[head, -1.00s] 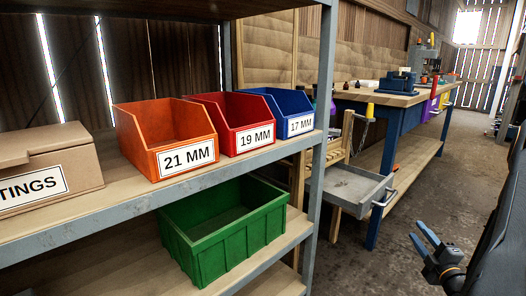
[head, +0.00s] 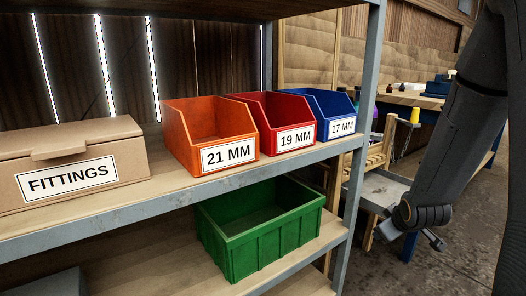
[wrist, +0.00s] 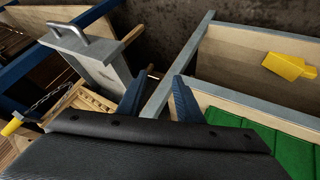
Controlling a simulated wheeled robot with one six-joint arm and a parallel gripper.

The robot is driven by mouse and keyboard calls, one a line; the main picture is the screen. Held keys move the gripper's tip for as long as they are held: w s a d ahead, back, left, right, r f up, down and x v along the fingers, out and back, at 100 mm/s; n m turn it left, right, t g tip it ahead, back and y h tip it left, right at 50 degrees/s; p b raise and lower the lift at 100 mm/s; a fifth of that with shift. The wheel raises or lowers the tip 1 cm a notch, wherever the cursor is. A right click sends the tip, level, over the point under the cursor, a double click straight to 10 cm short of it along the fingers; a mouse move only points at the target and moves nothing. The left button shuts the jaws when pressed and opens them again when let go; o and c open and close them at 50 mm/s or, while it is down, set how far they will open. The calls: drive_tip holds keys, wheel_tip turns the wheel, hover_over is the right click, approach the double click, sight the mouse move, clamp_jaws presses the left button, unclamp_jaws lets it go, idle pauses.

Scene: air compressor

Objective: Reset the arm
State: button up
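My gripper (wrist: 158,98) shows in the wrist view with its two blue fingers apart and nothing between them. In the head view my dark arm hangs at the right; the fingers cannot be made out clearly there. The wrist view looks down past the fingers at the shelf frame and the green bin (wrist: 245,140), with the grey drawer (wrist: 92,62) at upper left. I cannot tell the gap between the fingertips and the shelf frame.
The metal shelf (head: 130,196) holds a fittings box (head: 70,165), an orange bin (head: 210,133), a red bin (head: 283,120) and a blue bin (head: 330,112). The green bin (head: 262,230) is below. A yellow object (wrist: 290,66) lies on a shelf board. A workbench (head: 400,97) stands behind.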

drive_tip(key=s+a+r+g+y, duration=0.1)
drive_tip(key=s+a+r+g, duration=0.15)
drive_tip(key=s+a, duration=0.85)
drive_tip(key=s+a+r+n+g+y, duration=0.1)
drive_tip(key=s+a+g, duration=0.2)
drive_tip(key=s+a, duration=0.8)
drive_tip(key=s+a+r+g, duration=0.25)
drive_tip(key=s+a, duration=0.55)
drive_tip(key=a, duration=0.6)
drive_tip(key=d+r+m+p, duration=0.6)
drive_tip(key=d+r+p, duration=1.2)
drive_tip(key=r+p, duration=0.5)
drive_tip(key=p, duration=0.3)
drive_tip(key=shift+s+d, duration=0.2)
drive_tip(key=shift+s, duration=0.05)
